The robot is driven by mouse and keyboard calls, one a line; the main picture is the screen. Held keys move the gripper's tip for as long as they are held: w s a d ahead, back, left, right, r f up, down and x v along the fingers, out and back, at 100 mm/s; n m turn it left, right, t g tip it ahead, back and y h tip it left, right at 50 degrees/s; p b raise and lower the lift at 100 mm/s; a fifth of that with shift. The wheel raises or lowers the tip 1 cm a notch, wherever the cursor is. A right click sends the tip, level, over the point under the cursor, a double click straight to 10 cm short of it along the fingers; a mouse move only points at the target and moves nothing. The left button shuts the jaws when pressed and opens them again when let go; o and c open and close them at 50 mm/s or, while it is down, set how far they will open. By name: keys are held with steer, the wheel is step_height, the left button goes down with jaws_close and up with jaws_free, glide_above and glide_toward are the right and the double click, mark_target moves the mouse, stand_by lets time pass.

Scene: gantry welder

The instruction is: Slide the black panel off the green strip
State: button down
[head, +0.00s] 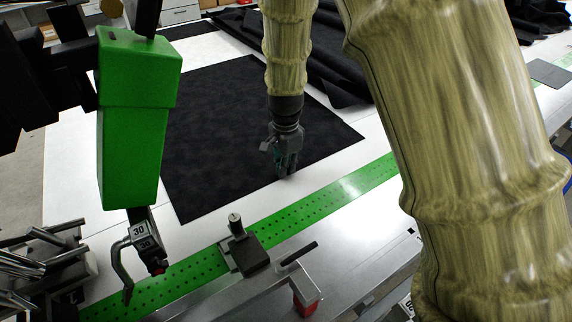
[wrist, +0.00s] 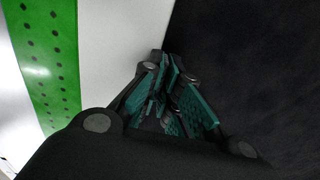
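The black panel (head: 215,130) lies flat on the white table, with a white gap between its near edge and the green strip (head: 320,205). The panel also fills the right of the wrist view (wrist: 260,60), and the perforated strip shows at its left (wrist: 45,50). My gripper (head: 286,172) points down at the panel's near edge. Its teal-padded fingers (wrist: 165,62) come together at the tips with nothing visible between them. I cannot tell whether the tips touch the panel or table.
A green welder head (head: 135,120) with a hooked metal tool hangs at the left. A dark block with a post (head: 246,252) sits on the strip, and a red-and-silver clamp (head: 303,290) stands near the front. Black cloth (head: 325,60) lies bunched behind the panel.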

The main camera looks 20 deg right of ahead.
steer(key=c, duration=1.6)
jaws_free()
steer(key=shift+o, duration=0.2)
steer(key=shift+r, duration=0.1)
